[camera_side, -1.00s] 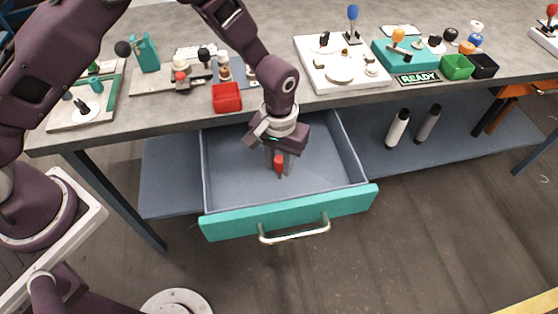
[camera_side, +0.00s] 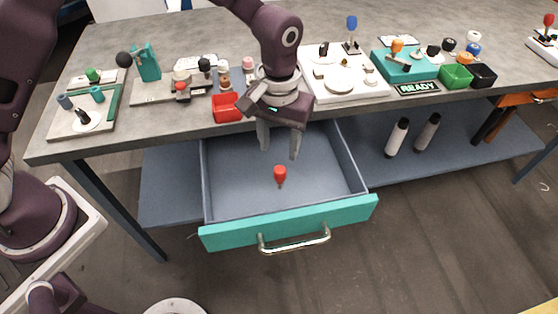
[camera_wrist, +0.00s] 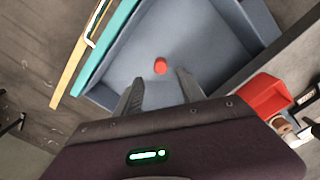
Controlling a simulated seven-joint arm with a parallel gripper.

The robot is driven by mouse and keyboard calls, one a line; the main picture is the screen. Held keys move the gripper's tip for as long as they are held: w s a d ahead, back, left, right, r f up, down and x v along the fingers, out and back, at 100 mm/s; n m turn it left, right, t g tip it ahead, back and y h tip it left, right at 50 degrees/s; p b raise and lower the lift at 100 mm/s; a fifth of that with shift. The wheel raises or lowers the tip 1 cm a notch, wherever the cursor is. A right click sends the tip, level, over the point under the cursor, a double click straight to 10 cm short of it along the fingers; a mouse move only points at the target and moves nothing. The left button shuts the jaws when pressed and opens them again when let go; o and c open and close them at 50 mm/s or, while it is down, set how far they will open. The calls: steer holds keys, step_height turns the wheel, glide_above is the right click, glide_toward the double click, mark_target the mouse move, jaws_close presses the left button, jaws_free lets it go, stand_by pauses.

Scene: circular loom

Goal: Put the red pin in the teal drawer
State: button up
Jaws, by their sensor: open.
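The red pin (camera_side: 280,175) is in the open teal drawer, on its grey-blue floor near the middle. It also shows in the wrist view (camera_wrist: 160,66), beyond my fingertips and apart from them. The teal drawer (camera_side: 290,219) is pulled out below the table's front edge, with a pale bar handle. My gripper (camera_side: 279,153) is open and empty above the back part of the drawer. In the wrist view its two fingers (camera_wrist: 159,80) are spread, with nothing between them.
A red bin (camera_side: 226,107) stands at the table edge, left of my gripper. A white board (camera_side: 342,84) with parts lies to the right. Green (camera_side: 457,77) and black bins sit further right. Two pale and grey cylinders (camera_side: 397,138) stand on the shelf below.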

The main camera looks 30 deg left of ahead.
steer(key=s+a+r+t, duration=0.1)
steer(key=s+a+r, duration=0.25)
steer(key=r, duration=0.25)
steer(key=s+a+r+t+h, duration=0.1)
steer(key=s+a+r, duration=0.1)
steer(key=a+r, duration=0.35)
steer(key=s+a+r+t, duration=0.1)
steer(key=s+a+r, duration=0.15)
steer(key=r, duration=0.45)
steer(key=s+a+r+m+t, duration=0.1)
steer(key=s+a, duration=0.1)
steer(key=s, duration=0.5)
steer(key=s+a+r+t+y, duration=0.1)
steer(key=s+a, duration=0.2)
steer(key=s, duration=0.5)
steer(key=shift+a+m+t, duration=0.25)
steer(key=shift+m+t, duration=0.05)
steer(key=shift+m, duration=0.1)
steer(key=shift+r, duration=0.1)
